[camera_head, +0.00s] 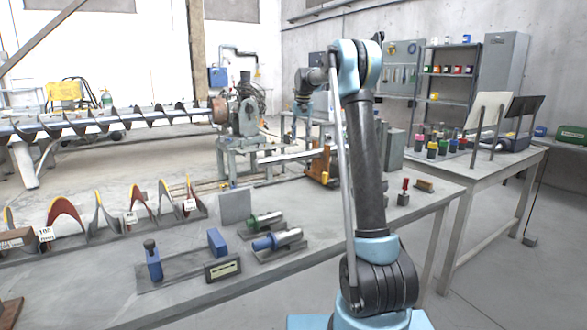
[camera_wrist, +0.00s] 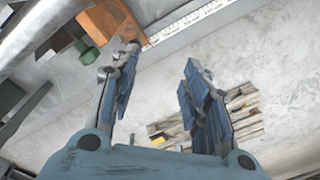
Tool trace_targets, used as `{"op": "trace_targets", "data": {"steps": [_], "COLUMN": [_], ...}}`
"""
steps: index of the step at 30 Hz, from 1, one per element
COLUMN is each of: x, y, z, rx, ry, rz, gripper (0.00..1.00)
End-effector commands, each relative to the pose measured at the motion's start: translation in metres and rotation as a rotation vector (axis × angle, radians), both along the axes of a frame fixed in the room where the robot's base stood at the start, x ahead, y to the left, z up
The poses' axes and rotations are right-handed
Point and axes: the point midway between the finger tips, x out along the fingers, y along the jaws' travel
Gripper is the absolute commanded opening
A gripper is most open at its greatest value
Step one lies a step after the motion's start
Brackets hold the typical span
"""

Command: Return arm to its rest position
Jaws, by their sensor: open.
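My arm (camera_head: 367,165) rises at the right of centre in the head view, with its elbow high. The forearm reaches away to the left, and a dark wrist part (camera_head: 303,82) shows beyond the elbow. In the wrist view my gripper (camera_wrist: 158,60) has its two blue-padded fingers well apart, with nothing between them. It hangs over the pale floor, apart from the things below. An orange-brown block (camera_wrist: 112,18) is beyond the left finger. The fingers are too small to make out in the head view.
The workbench (camera_head: 150,305) holds a blue tool (camera_head: 278,240), a green tool (camera_head: 262,221) and auger flights (camera_head: 65,212). A long auger (camera_head: 110,122) lies behind. A second table (camera_head: 480,178) stands right. A pallet-like stack (camera_wrist: 240,100) lies on the floor. Open floor (camera_head: 480,275) shows lower right.

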Motion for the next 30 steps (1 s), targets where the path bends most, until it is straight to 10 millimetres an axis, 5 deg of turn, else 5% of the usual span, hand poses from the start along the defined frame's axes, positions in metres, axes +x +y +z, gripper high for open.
{"op": "trace_targets", "data": {"steps": [16,30], "x": [-0.134,-0.279], "y": [-0.047,-0.086], "z": [0.028,0.011], "rx": [-0.001,-0.021], "ry": [-0.047,-0.074], "rz": [0.044,0.097], "gripper": [0.43,0.43]}}
